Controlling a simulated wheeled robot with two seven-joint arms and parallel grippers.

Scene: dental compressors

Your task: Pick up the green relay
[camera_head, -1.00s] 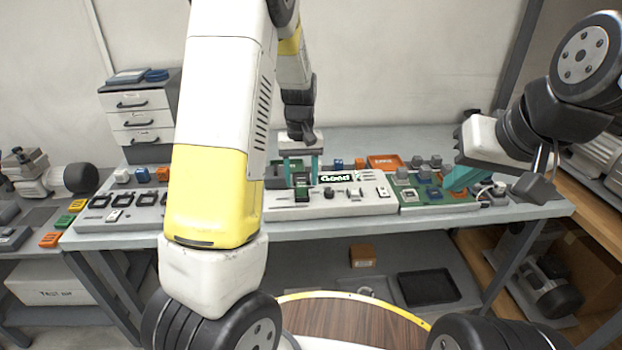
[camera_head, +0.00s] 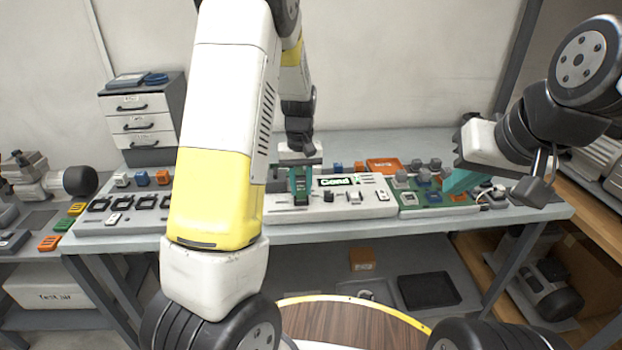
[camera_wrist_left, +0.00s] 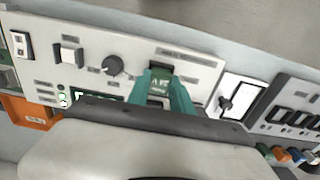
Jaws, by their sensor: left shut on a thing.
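My left gripper (camera_head: 301,190) is over the light grey tester panel (camera_head: 340,207), its teal fingers pointing down. In the left wrist view its fingers (camera_wrist_left: 163,90) are shut on the green relay (camera_wrist_left: 160,83), whose top shows pale lettering between them. The relay is at the panel's black socket; I cannot tell whether it is still seated. In the head view the fingers mostly hide the relay. My right gripper (camera_head: 460,181) is at the right, with teal fingers above the green board; its opening is not clear.
The panel has a lit green display (camera_head: 340,181), also seen in the left wrist view, and a black knob (camera_wrist_left: 112,65). The green board (camera_head: 437,201) with grey blocks lies right of it. An orange bin (camera_head: 383,165) stands behind.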

